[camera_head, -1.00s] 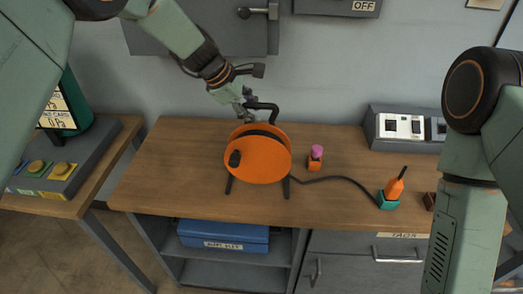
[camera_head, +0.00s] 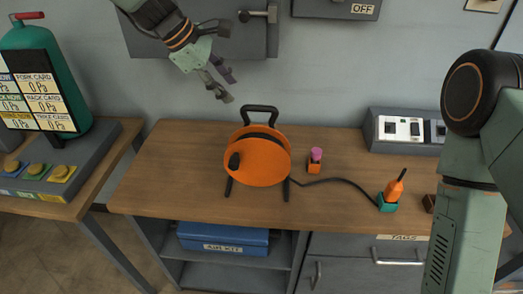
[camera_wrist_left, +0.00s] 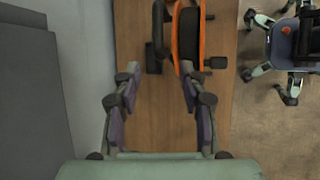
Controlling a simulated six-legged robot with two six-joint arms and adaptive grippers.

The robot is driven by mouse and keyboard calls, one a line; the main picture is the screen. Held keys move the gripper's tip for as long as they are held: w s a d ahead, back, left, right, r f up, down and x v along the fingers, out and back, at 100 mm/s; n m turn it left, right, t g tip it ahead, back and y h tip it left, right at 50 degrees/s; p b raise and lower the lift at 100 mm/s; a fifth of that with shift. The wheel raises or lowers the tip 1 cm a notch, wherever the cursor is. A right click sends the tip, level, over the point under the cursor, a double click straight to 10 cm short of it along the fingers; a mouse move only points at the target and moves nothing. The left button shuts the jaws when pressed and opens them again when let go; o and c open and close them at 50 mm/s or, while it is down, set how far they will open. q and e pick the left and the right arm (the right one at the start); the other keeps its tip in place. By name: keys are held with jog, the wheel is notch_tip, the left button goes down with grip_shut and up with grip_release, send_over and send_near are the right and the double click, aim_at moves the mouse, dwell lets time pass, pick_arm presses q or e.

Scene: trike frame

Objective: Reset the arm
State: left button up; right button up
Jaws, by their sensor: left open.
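My left gripper (camera_head: 222,86) is open and empty in the head view, above and to the left of the orange cable reel. In the left wrist view its two fingers (camera_wrist_left: 158,88) are spread apart over the wooden bench, with nothing between them. The orange reel (camera_head: 258,162) stands on the bench on dark legs, its black handle (camera_head: 261,110) on top. The reel (camera_wrist_left: 188,35) also shows beyond the fingertips in the left wrist view. My right arm shows at the right of the head view, but its gripper is out of view.
On the wooden bench (camera_head: 180,185) are a pink-topped item in an orange holder (camera_head: 315,161) and an orange tool in a teal holder (camera_head: 392,190), with a black cable running from the reel. A switch box (camera_head: 400,130) stands at back right. A grey cabinet (camera_head: 160,30) hangs behind the gripper.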

pick_arm(q)
jog(key=w+a+f+m+t+y, duration=0.2)
jog(key=a+f+m+y, duration=0.1)
jog(key=a+f+m, duration=0.15)
jog(key=s+a+f+m+y+b, duration=0.1)
jog(key=s+a+f+m+y, duration=0.15)
jog(key=s+f, duration=0.4)
jog(key=s+a+f+m+y+b, duration=0.1)
jog(key=s+a+f+m+b, duration=0.2)
jog(key=f, duration=0.7)
jog(key=s+f+m+g+b, duration=0.1)
jog(key=s+f+m+b, duration=0.1)
jog(key=s+f, duration=0.5)
jog(key=s+f+m+g+b, duration=0.2)
jog(key=s+f, duration=0.6)
jog(key=s, duration=0.8)
jog(key=s+f+m+g+b, duration=0.2)
jog(key=s+f, duration=0.5)
jog(key=s, duration=0.5)
jog(key=shift+s+d+f+m+h, duration=0.2)
jog(key=shift+f+m+h, duration=0.1)
jog(key=shift+h, duration=0.15)
jog(key=shift+r, duration=0.15)
